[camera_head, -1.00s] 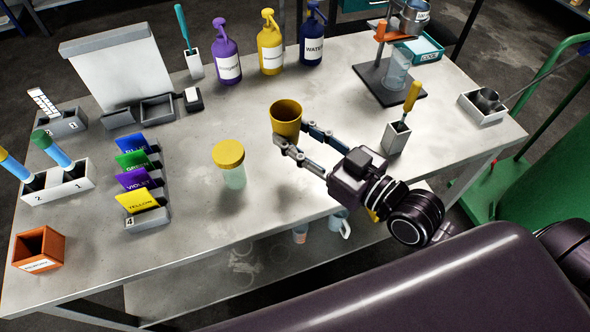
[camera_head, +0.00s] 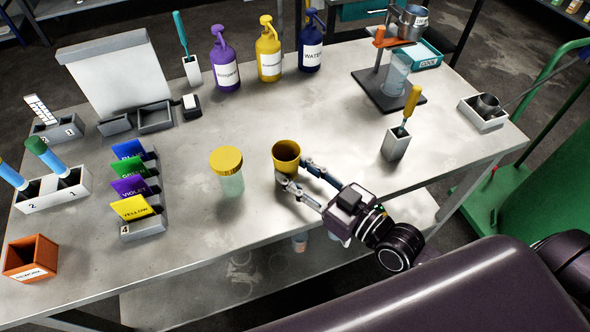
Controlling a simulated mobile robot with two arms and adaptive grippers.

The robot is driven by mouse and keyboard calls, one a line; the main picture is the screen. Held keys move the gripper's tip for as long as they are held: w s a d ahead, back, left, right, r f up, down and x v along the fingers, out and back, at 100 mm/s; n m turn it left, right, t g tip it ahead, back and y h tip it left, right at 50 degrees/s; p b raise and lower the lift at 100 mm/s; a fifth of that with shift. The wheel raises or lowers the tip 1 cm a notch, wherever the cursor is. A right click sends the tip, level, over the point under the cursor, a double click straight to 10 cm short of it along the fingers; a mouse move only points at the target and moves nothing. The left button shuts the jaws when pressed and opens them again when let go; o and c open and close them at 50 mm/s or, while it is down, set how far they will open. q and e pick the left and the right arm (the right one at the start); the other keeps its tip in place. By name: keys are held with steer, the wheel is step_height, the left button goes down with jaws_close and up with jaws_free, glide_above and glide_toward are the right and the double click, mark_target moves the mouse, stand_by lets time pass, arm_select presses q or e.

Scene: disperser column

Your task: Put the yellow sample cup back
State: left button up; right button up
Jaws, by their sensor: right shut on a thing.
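The yellow sample cup (camera_head: 286,158) is upright, just right of the jar with the yellow lid. My right gripper (camera_head: 296,173) comes in from the lower right and is shut on the cup's side. The cup is low, at or very near the table top; I cannot tell whether its base touches. My left gripper is not in view.
A clear jar with a yellow lid (camera_head: 228,170) stands close to the cup's left. Colour cards (camera_head: 133,188) stand further left. A holder with a yellow-handled tool (camera_head: 396,142) is to the right. Bottles (camera_head: 268,50) stand at the back. The table (camera_head: 330,110) behind the cup is clear.

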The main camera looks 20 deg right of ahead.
steer(key=o, duration=1.2)
steer(key=shift+f, duration=0.1)
steer(key=shift+o, duration=0.2)
steer(key=shift+r, duration=0.25)
steer(key=shift+s+d+f, duration=0.15)
steer(key=shift+s+f, duration=0.05)
steer(key=shift+s, duration=0.05)
steer(key=v, duration=0.9)
steer(key=shift+s+d+b, duration=0.1)
steer(key=shift+s+b, duration=0.2)
steer(key=shift+b, duration=0.05)
steer(key=shift+v, duration=0.9)
steer(key=shift+r, duration=0.15)
